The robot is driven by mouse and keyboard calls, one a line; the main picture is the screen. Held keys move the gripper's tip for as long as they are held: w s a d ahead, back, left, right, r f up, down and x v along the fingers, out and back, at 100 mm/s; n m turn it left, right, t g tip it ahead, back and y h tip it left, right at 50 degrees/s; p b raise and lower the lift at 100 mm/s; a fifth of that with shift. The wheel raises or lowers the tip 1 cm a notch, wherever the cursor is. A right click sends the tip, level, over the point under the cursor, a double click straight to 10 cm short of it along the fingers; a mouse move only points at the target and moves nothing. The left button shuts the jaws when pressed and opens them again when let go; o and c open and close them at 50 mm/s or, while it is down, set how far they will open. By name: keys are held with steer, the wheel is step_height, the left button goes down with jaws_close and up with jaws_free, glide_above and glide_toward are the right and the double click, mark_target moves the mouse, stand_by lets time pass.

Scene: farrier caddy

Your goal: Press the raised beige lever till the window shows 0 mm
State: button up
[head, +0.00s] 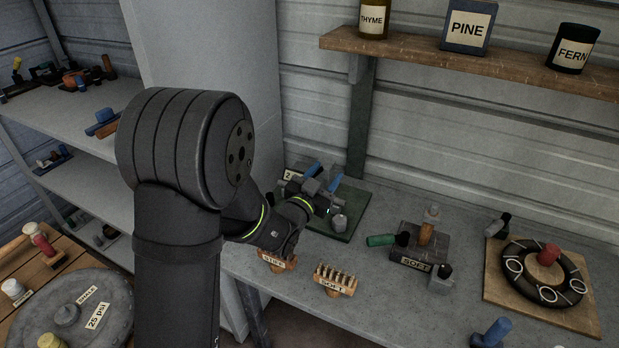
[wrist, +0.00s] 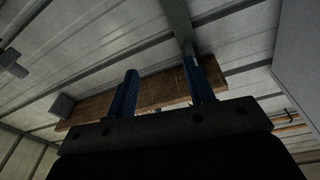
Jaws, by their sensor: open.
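My gripper (head: 325,174) is over the green board on the bench in the head view, its two blue fingers apart and empty. In the wrist view my gripper (wrist: 160,88) is open, with the wall and a wooden shelf beyond its fingers. The green board (head: 350,222) carries a plate marked 2 and a grey knob-like part (head: 339,222); my gripper hides much of the rest. I cannot make out a raised beige lever or a window with a mm reading in either view.
Two brushes stand near the front edge. A shelf (head: 480,58) with labelled containers hangs above.

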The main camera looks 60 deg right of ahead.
steer(key=shift+s+a+r, duration=0.15)
steer(key=shift+s+r, duration=0.15)
steer(key=shift+s, duration=0.2)
steer(key=shift+s+a+r, duration=0.1)
steer(key=shift+s+r, duration=0.15)
steer(key=shift+s, duration=0.2)
